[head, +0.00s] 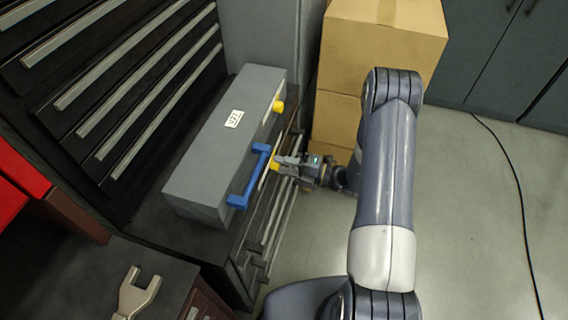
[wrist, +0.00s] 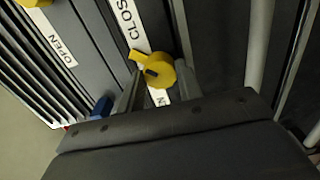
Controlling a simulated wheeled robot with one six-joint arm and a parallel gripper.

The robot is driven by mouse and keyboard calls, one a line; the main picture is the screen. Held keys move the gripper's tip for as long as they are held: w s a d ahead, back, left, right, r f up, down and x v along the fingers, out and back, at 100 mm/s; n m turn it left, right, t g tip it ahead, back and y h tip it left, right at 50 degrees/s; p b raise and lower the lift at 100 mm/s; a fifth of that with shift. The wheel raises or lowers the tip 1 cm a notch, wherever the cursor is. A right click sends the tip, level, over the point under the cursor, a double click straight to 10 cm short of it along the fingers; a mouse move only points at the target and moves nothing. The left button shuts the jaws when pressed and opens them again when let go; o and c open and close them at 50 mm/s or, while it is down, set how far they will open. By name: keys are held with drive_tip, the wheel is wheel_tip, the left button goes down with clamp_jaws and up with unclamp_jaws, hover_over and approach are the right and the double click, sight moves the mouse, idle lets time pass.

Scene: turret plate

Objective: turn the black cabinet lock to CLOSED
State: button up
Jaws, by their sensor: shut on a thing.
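A yellow lock knob (wrist: 160,76) with a small dark mark sits on a dark grey face in the wrist view. Its short tab points up and left, beside a white strip reading CLOS (wrist: 130,22), the rest of the word hidden. Another white label end with an N (wrist: 160,97) shows below the knob. My gripper (wrist: 157,86) has one finger on each side of the knob and is shut on it. In the head view my gripper (head: 287,161) is at the yellow knob (head: 274,166) by the blue handle; the knob is partly hidden.
A long grey case (head: 225,140) with a blue handle (head: 248,178) lies by black drawers (head: 110,80). A second yellow knob (head: 279,106) is farther along it. Cardboard boxes (head: 380,45) stand behind my arm. Open floor (head: 470,220) lies to the right.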

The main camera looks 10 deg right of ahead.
idle(0.4)
drive_tip(key=o, duration=1)
drive_tip(key=shift+d, duration=0.1)
drive_tip(key=b+v, duration=0.1)
drive_tip(key=v, duration=0.9)
drive_tip(key=shift+s+d, duration=0.15)
drive_tip(key=shift+d, duration=0.15)
drive_tip(key=shift+a, duration=0.15)
drive_tip(key=p+x, duration=0.1)
drive_tip(key=x, duration=0.9)
drive_tip(key=shift+w+a, duration=0.2)
drive_tip(key=shift+a, duration=0.1)
drive_tip(key=shift+d, duration=0.15)
